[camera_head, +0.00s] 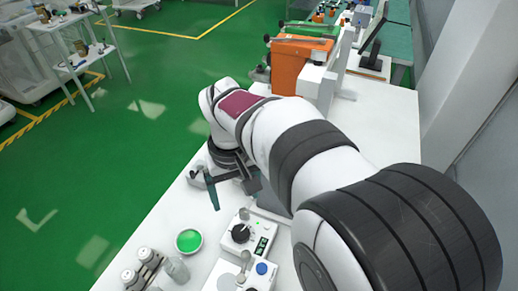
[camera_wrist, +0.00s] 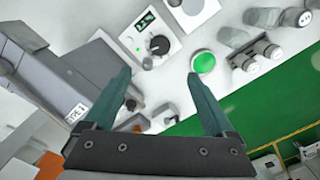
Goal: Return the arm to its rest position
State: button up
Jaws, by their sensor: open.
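My gripper (camera_head: 232,196) hangs above the white worktop (camera_head: 160,221), left of the middle in the head view. In the wrist view, its two teal fingers stand wide apart with nothing between them (camera_wrist: 157,76). My arm is bent, reaching from the lower right of the head view toward the table's left edge. The gripper appears apart from the small devices near it, though its exact height is hard to tell. Part of the worktop behind my arm is hidden.
A white device with a dark knob (camera_head: 240,233), a green round dish (camera_head: 189,241) and small bottles (camera_head: 150,257) stand near the front. A grey device labelled TYPE 1 (camera_wrist: 62,85) is close to the left finger in the wrist view.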

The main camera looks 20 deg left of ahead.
jog(key=s+d+r+m, duration=0.1)
jog(key=s+d+m, duration=0.15)
jog(key=d, duration=0.45)
jog(key=s+d+r+m+y, duration=0.1)
jog(key=d+r+m, duration=0.15)
jog(key=d, duration=0.35)
jog(key=s+d+m, duration=0.2)
jog(key=d+m, duration=0.2)
jog(key=d, duration=0.3)
jog(key=s+d+f+m, duration=0.2)
jog(key=s+d+m, duration=0.3)
jog(key=s, duration=0.4)
jog(key=shift+d+f+m+y, duration=0.2)
jog(key=shift+m+y, duration=0.1)
jog(key=shift+y, duration=0.1)
